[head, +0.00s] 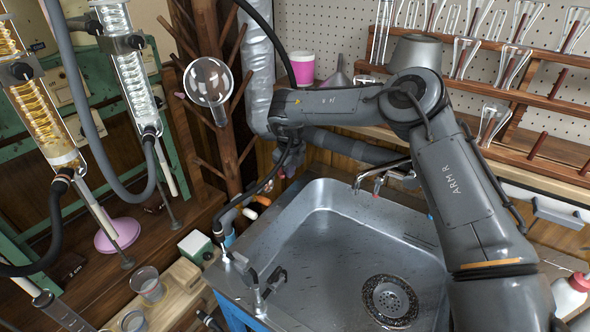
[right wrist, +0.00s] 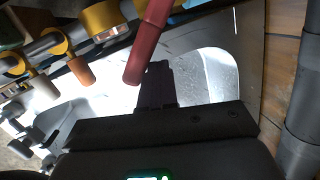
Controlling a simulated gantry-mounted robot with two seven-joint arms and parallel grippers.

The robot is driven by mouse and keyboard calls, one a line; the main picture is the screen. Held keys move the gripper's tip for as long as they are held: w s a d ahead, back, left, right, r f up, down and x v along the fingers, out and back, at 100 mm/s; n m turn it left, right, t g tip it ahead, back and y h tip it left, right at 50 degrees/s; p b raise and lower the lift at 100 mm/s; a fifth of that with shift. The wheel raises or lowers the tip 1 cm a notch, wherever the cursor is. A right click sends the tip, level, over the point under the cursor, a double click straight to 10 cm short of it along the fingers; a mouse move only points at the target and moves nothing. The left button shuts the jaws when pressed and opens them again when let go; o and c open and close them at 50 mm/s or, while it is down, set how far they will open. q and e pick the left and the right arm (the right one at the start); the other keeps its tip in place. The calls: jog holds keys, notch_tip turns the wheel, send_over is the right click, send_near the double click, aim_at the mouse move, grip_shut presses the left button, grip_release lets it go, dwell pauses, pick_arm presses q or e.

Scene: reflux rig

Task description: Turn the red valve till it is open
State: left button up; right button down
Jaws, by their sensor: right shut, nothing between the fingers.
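The red valve's handle (right wrist: 148,40) is a dark red bar that comes down from the top of the right wrist view. Its free end lies beside and partly across the fingers of my right gripper (right wrist: 157,70). The fingers are shut with nothing between them, close to the handle; I cannot tell whether they touch it. In the head view my right gripper (head: 292,160) is small and dark beyond the sink's left back corner, and the red handle is mostly hidden there. My left gripper is not in view.
An orange handle (right wrist: 82,70) and a white handle (right wrist: 45,88) stand beside the red one. The steel sink (head: 325,215) has a tap (head: 380,172) at its back edge. A wooden rack (head: 210,90) holds a round flask (head: 208,80). Glass condensers (head: 132,72) stand left.

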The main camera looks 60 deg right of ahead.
aim_at(279, 173)
jog(key=shift+w+a, duration=1.1)
jog(key=shift+a, duration=0.25)
jog(key=shift+w+a+p, duration=0.15)
jog(key=shift+w+a, duration=0.25)
jog(key=shift+w, duration=0.3)
jog(key=shift+w+a+p, duration=0.15)
jog(key=shift+w+a, duration=0.2)
jog(key=shift+w, duration=0.35)
jog(key=shift+s+d+r+p, duration=0.1)
jog(key=shift+s+r+p, duration=0.1)
jog(key=shift+r+p, duration=0.6)
jog(key=r+p, duration=0.2)
jog(key=r, duration=0.1)
jog(key=shift+s+d, duration=0.1)
jog(key=shift+s, duration=0.25)
